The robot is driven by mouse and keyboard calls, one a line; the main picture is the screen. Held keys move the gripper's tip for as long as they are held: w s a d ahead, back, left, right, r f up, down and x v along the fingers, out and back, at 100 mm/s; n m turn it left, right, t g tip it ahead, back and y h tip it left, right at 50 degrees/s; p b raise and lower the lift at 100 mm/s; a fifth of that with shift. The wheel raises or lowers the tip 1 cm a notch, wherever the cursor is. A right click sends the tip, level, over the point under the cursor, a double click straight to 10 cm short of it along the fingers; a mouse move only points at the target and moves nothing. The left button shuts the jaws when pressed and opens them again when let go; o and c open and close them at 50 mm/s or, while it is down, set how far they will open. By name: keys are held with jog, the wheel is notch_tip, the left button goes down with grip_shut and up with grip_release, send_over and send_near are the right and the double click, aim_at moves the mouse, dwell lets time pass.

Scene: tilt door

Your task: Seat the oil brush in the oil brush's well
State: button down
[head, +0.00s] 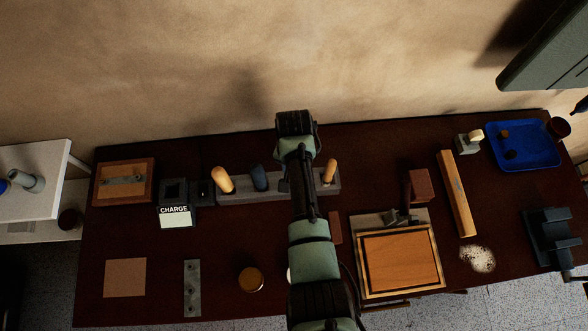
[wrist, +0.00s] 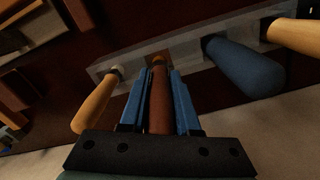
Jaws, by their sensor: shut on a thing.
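In the wrist view my gripper (wrist: 159,78) is shut on the brown handle of the oil brush (wrist: 159,100), between its two blue fingers. The brush points away from the camera, and its orange-tan far end is at the grey tool rack (wrist: 130,60). The far end meets the rack in the picture, in the space between a wooden handle and a blue handle. I cannot tell whether it is inside the well or just above it. In the head view my arm hides the gripper, the brush and that part of the rack (head: 240,191).
The wooden handle (wrist: 96,103) stands close beside one finger, and the blue handle (wrist: 243,66) is on the other side. An orange handle (head: 222,180) stands at the rack's left end. A framed wooden board (head: 400,262) and a blue tray (head: 524,165) lie to the right.

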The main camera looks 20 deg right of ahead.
jog(key=shift+f+b, duration=1.2)
jog(key=shift+f, duration=0.45)
jog(key=c, duration=0.6)
grip_release()
jog(key=shift+o, duration=0.2)
notch_tip(320, 180, up, 13)
jog(key=shift+b, duration=0.3)
